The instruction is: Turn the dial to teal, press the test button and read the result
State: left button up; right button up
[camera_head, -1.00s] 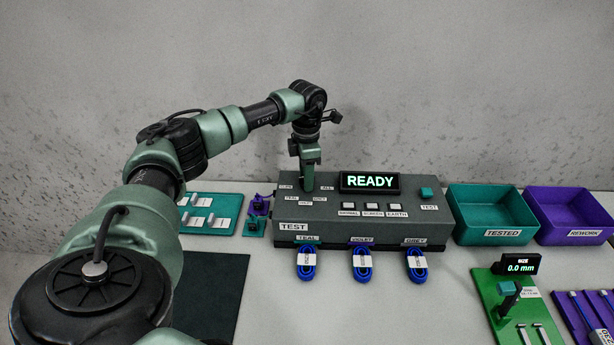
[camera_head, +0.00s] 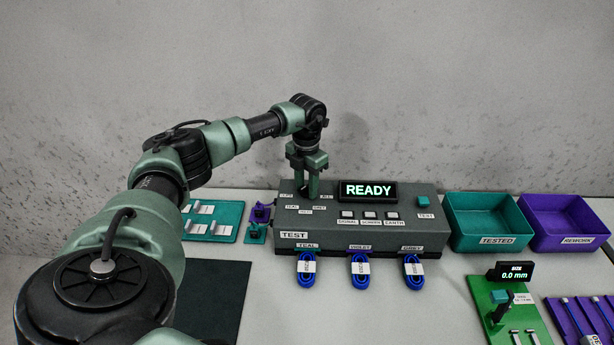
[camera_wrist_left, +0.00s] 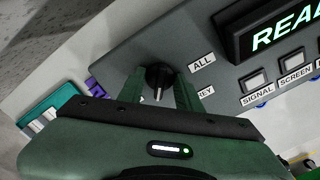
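My left gripper (camera_head: 308,192) points down at the left end of the grey test box (camera_head: 372,213). In the left wrist view its two green fingers (camera_wrist_left: 160,90) stand on either side of the black dial (camera_wrist_left: 158,77) and appear to touch it. The dial's white pointer line faces the gripper body. The labels ALL and part of GREY show beside it; the teal label is hidden there. The display (camera_head: 368,191) reads READY. The teal test button (camera_head: 422,201) is at the box's right end, clear of the arm. My right gripper is not in view.
Three blue cable coils lie before the box: left (camera_head: 306,279), middle (camera_head: 359,281), right (camera_head: 413,281). A teal TESTED bin (camera_head: 482,240) and a purple REWORK bin (camera_head: 572,243) stand at right. A green size gauge (camera_head: 517,318) is at front right; a dark mat (camera_head: 212,300) lies front left.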

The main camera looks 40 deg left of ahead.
pick_arm(q)
jog(key=shift+r+p, duration=2.85)
jog(key=shift+r, duration=0.7)
jog(key=shift+f, duration=0.1)
